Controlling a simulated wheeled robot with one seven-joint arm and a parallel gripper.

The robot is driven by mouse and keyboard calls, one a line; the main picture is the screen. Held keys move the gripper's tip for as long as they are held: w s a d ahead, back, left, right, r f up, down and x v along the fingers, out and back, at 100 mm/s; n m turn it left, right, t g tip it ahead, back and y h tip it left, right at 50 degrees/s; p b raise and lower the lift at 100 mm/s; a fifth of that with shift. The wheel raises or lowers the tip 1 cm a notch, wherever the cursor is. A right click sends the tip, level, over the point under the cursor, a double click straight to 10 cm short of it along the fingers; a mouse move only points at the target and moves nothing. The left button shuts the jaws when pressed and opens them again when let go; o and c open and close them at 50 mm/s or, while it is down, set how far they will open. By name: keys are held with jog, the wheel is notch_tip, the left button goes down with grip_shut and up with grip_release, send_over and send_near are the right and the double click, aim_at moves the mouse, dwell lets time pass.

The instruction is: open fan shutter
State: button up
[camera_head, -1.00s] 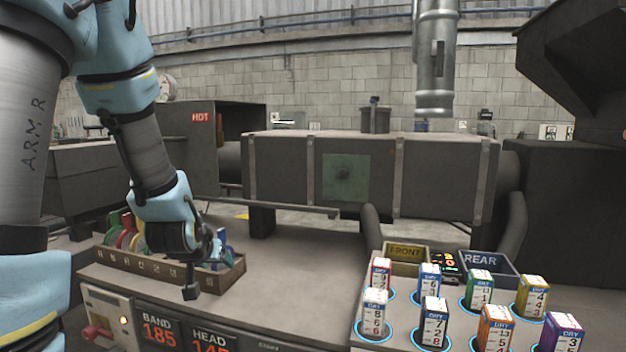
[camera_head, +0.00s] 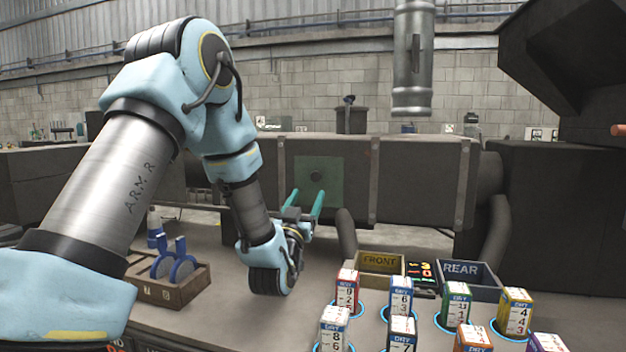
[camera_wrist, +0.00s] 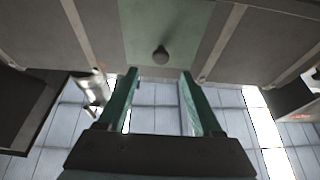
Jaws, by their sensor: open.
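A green square panel (camera_head: 329,196) with a dark round knob (camera_head: 316,177) sits on the front of the long grey duct box. I take it for the fan shutter; it looks closed over the box face. In the wrist view the green panel (camera_wrist: 190,20) fills the top centre, and the knob (camera_wrist: 161,57) lies between and just beyond my fingertips. My gripper (camera_head: 306,193) has two green fingers, spread apart and empty, pointing at the panel from in front and below. In the wrist view my gripper (camera_wrist: 158,73) is also open. I see no contact with the knob.
The duct box (camera_head: 420,180) spans the middle. A FRONT bin (camera_head: 380,264), a REAR bin (camera_head: 470,275) and several numbered cartons (camera_head: 400,295) stand on the bench at right. A wooden rack (camera_head: 185,290) with blue discs is at left. A metal pipe (camera_head: 413,60) hangs above.

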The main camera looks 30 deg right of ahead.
aim_at(315, 178)
jog(key=p+x, duration=0.2)
jog(key=x, duration=0.5)
jog(key=shift+w+d, duration=0.1)
jog(key=shift+w, duration=0.05)
jog(key=shift+c, duration=0.4)
grip_shut()
dwell(0.8)
